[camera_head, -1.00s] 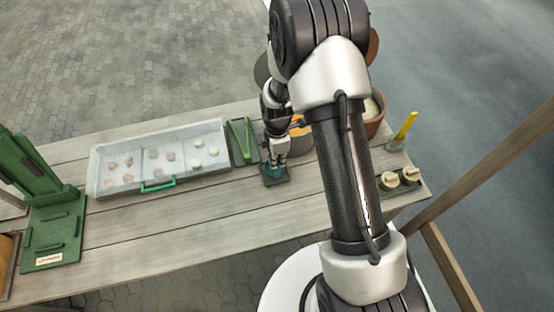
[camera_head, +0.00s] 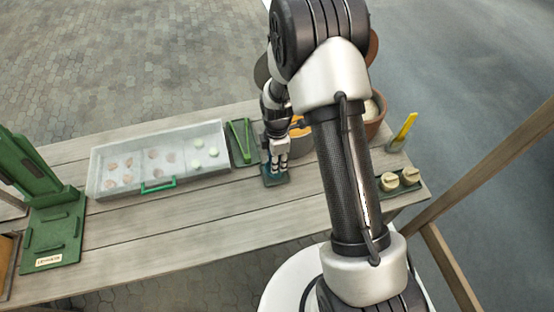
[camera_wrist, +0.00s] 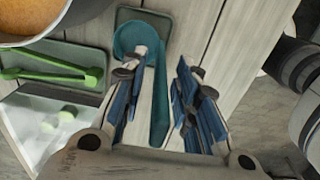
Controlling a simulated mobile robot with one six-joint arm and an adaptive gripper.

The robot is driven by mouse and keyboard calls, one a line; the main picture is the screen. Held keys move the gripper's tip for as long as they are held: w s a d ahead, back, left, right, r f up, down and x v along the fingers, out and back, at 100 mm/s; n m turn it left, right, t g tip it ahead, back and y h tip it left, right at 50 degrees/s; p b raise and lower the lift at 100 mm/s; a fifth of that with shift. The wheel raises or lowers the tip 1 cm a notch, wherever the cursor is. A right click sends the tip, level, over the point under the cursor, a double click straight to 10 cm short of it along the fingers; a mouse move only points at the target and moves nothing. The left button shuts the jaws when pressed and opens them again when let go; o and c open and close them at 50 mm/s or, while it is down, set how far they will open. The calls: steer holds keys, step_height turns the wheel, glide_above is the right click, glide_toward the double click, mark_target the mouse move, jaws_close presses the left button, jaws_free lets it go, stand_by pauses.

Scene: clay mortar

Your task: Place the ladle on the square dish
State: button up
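The teal ladle (camera_wrist: 160,108) lies with its round bowl on the dark green square dish (camera_wrist: 128,14) in the wrist view. Its handle runs back toward my wrist. In the head view the dish (camera_head: 275,183) is near the middle of the table, and the ladle is mostly hidden by my gripper. My gripper (camera_wrist: 157,78) is open just above the dish, with its blue fingers spread on either side of the ladle's handle. A gap shows between handle and fingers, though contact lower down cannot be told.
A green tray (camera_head: 240,155) with green tongs (camera_head: 238,137) is just left of the dish. A large pale tray (camera_head: 105,165) with several pieces is farther left. A pot with orange contents (camera_wrist: 40,15) stands close by. A small tray (camera_head: 383,190) with two pale items is right.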

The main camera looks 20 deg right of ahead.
step_height(320, 180, up, 12)
steer(key=shift+f+p, duration=0.15)
steer(key=shift+p, duration=1.1)
steer(key=s+r+m+t, duration=0.2)
steer(key=s+r+m, duration=0.45)
steer(key=r, duration=0.45)
steer(key=s+r+m+t, duration=0.1)
steer(key=s+r+m, duration=0.5)
steer(key=r, duration=0.5)
steer(key=s+r+m+t, duration=0.1)
steer(key=s+m, duration=0.4)
steer(key=s, duration=0.7)
steer(key=shift+r+t, duration=0.3)
steer(key=shift+r, duration=0.35)
steer(key=shift+w+m, duration=0.1)
steer(key=shift+m, duration=0.15)
step_height(320, 180, down, 4)
steer(key=b, duration=0.4)
